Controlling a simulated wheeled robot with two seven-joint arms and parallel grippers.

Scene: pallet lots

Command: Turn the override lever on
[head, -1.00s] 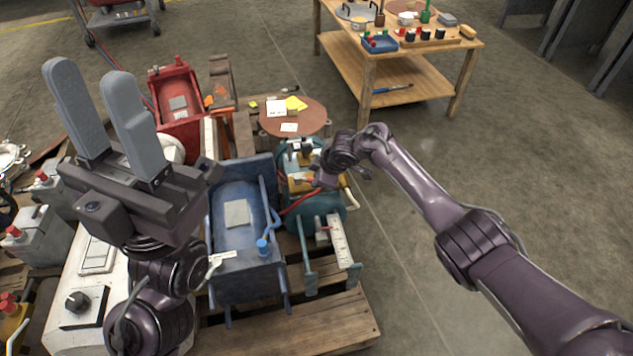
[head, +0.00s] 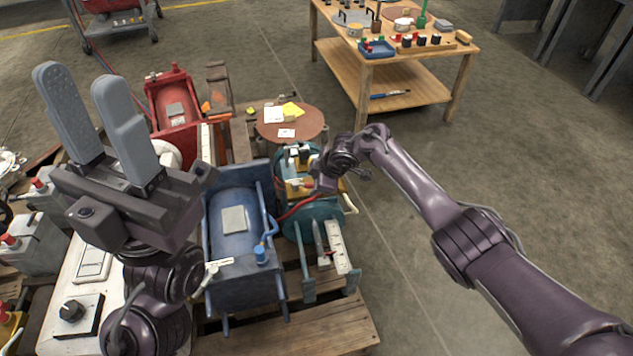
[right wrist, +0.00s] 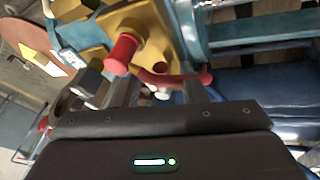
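A teal machine (head: 316,217) stands on the pallet, with yellow fittings on its top. The override lever cannot be singled out for certain. The right wrist view shows a short red-ended handle (right wrist: 122,54) on a yellow fitting (right wrist: 142,22), with a curved red piece (right wrist: 172,79) beside it. My right gripper (head: 322,182) is low over the teal machine, close to these fittings. Its fingers are partly hidden, and I cannot tell whether they touch the handle. My left gripper (head: 78,92) is raised at the left, fingers up, open and empty.
A blue machine (head: 234,221) stands left of the teal one, with a red machine (head: 174,110) behind. A round brown plate (head: 290,122) holds papers. A wooden workbench (head: 420,72) is at the back. The floor on the right is free.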

